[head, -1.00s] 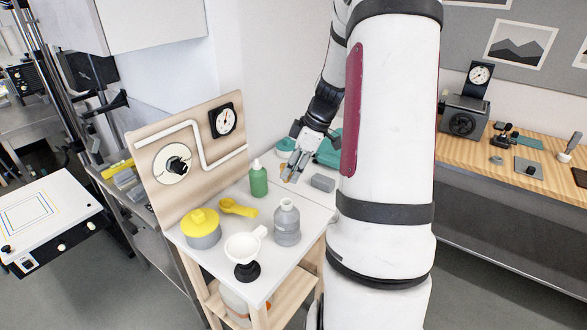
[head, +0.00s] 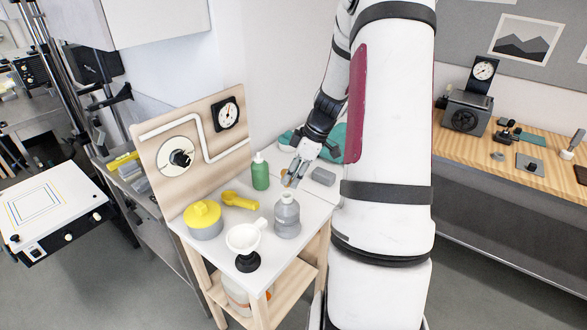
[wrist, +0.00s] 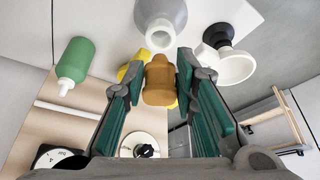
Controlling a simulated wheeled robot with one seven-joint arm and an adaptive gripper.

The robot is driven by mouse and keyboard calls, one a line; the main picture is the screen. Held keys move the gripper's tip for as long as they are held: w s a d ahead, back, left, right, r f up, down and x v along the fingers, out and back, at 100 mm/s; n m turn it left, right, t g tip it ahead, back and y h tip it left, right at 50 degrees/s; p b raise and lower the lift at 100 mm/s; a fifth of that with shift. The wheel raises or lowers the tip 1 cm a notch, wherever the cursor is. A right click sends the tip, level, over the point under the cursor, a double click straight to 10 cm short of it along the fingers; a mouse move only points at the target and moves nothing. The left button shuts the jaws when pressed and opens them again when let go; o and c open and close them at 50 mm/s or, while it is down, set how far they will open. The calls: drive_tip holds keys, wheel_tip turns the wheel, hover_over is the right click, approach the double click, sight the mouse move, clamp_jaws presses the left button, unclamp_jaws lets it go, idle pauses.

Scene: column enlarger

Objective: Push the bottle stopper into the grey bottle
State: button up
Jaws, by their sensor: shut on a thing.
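The bottle stopper, orange-brown, (wrist: 160,82) is between the green-padded fingers of my gripper (wrist: 161,92) in the wrist view. In the head view my gripper (head: 292,178) is just above and behind the grey bottle (head: 287,218), with a bit of the stopper (head: 287,181) showing at the fingertips. The grey bottle stands upright near the right edge of the white table top. In the wrist view its body and open neck (wrist: 161,35) are at the top centre, beyond the stopper. The stopper looks apart from the neck.
A white funnel on a black base (head: 244,240), a yellow-lidded pot (head: 203,220), a yellow scoop (head: 240,201) and a green bottle (head: 260,171) share the table top (head: 262,212). A grey block (head: 323,176) lies behind. An upright wooden panel (head: 158,160) borders the left.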

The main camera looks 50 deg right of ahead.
sight(293, 195)
drive_tip(key=shift+f, duration=1)
drive_tip(key=shift+f+p, duration=0.35)
drive_tip(key=shift+f, duration=1.25)
drive_tip(key=o, duration=1.3)
drive_tip(key=shift+r, duration=0.2)
drive_tip(key=shift+s+d+r, duration=0.15)
drive_tip(key=shift+r, duration=0.15)
drive_tip(key=shift+v, duration=1.75)
drive_tip(key=v, duration=1.2)
